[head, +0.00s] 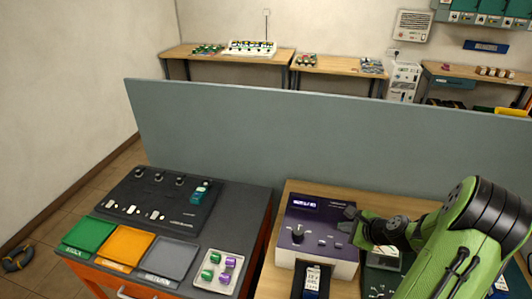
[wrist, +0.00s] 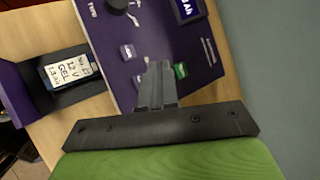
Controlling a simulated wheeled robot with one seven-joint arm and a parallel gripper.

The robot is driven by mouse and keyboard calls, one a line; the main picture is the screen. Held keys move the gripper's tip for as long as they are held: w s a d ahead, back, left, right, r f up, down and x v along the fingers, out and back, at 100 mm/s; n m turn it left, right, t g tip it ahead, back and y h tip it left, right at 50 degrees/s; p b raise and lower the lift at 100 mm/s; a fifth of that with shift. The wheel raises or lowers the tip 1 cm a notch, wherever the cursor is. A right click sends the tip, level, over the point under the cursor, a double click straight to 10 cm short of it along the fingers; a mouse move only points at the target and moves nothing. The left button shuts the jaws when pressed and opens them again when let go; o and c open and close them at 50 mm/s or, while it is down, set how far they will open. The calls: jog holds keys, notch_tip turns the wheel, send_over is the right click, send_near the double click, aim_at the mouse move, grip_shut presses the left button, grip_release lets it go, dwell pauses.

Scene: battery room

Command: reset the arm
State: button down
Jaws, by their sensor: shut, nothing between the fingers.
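My green arm reaches in from the right in the head view. My gripper (head: 350,221) is over the right side of a purple-topped device (head: 318,214) with a dark knob and a small display. In the wrist view my gripper (wrist: 159,72) shows with its fingers together and nothing between them, in front of the purple panel (wrist: 125,65). I cannot tell whether the fingertips touch the panel. A small green-lit item (wrist: 181,70) shows right beside the fingertips.
A battery with a white label (wrist: 69,69) sits in a dark holder before the device. Left are a black panel (head: 150,205), green (head: 89,235), orange (head: 125,244) and grey trays (head: 169,258), and a tray of purple and green cells (head: 211,284). A grey partition (head: 300,130) stands behind.

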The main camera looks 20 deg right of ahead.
jog(key=s+a+r+n+g+b, duration=0.1)
jog(key=s+a+r+n+g, duration=0.1)
jog(key=a+r+n, duration=0.55)
jog(key=s+a+r+n+g+b, duration=0.1)
jog(key=s+a+r+n+g, duration=0.3)
jog(key=a+n, duration=0.65)
jog(key=s+a+r+n+t, duration=0.1)
jog(key=s+a+r+n, duration=0.1)
jog(key=s, duration=0.4)
jog(key=s+a+r+n+t+h+b, duration=0.1)
jog(key=s+a+r+n, duration=0.2)
jog(key=s+a+n, duration=0.2)
jog(key=shift+s+a+n, duration=0.3)
jog(key=shift+s+a, duration=0.25)
jog(key=shift+s, duration=0.45)
jog(key=shift+r, duration=0.1)
